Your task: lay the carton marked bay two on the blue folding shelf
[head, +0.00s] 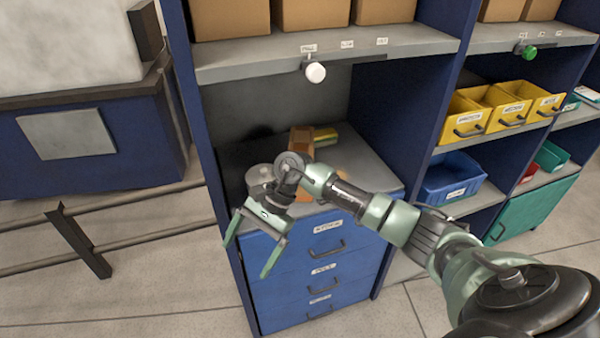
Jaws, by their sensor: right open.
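Several brown cartons stand on the grey upper shelf (225,66), cut off by the top edge; one is the left carton (230,18), and another is the middle carton (313,12). The small labels on the shelf edge are too small to read, so I cannot tell which carton is marked bay two. I cannot make out a blue folding shelf. My right gripper (248,260) is open and empty, in front of the blue drawer unit (280,245), fingers pointing down and left. My left gripper is not in view.
A white knob (315,72) hangs under the upper shelf.

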